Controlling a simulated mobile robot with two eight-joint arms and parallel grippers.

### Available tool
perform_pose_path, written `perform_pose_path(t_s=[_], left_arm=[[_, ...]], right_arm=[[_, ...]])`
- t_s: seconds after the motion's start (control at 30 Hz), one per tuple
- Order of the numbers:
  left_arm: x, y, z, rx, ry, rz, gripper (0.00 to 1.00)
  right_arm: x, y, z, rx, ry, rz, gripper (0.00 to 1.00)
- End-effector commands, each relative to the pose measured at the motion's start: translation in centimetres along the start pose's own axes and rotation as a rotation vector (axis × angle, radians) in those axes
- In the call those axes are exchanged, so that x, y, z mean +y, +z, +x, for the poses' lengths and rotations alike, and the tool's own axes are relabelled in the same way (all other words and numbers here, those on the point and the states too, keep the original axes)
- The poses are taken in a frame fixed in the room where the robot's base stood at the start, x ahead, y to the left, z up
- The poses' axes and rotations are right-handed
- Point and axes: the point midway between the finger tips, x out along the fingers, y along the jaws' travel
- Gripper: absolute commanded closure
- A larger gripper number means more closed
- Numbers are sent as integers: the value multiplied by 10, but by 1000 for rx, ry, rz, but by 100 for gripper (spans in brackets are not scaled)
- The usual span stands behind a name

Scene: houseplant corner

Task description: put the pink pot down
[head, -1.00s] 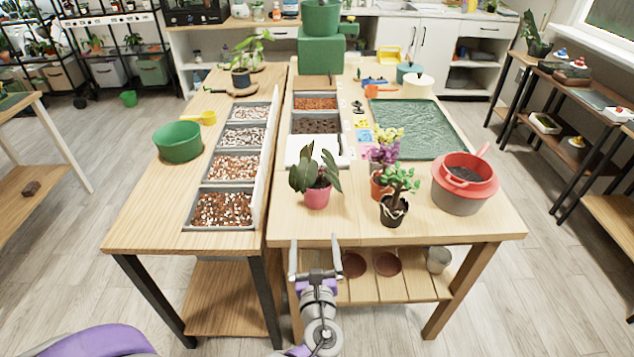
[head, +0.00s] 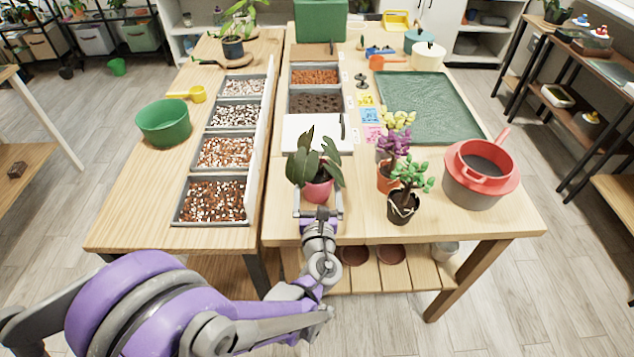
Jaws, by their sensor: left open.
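The pink pot (head: 318,190) holds a plant with broad dark green leaves (head: 312,160). It stands upright on the wooden table (head: 480,222), near the front edge. My left gripper (head: 318,203) is open at the front of the pot, with one finger to each side of it. The leaves and the pot hide part of the fingers, and I cannot tell whether they touch the pot. My right gripper is not in view.
Right of the pink pot stand an orange pot (head: 388,180) with flowers and a black pot (head: 402,207) with a small green plant. A grey pot with a red rim (head: 478,185) stands farther right. A white board (head: 303,138) lies behind. The front left table corner is clear.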

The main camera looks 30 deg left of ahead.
Motion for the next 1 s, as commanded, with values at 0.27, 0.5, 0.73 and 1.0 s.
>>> perform_pose_path(t_s=[0.27, 0.5, 0.73, 1.0], left_arm=[[1, 0, 33, 0, 3, 1, 0], [0, 0, 54, 0, 1, 1, 0], [0, 0, 53, 0, 0, 0, 16], [0, 0, 53, 0, 0, 0, 65]], right_arm=[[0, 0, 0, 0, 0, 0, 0], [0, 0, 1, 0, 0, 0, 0], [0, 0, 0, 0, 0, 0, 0], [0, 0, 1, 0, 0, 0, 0]])
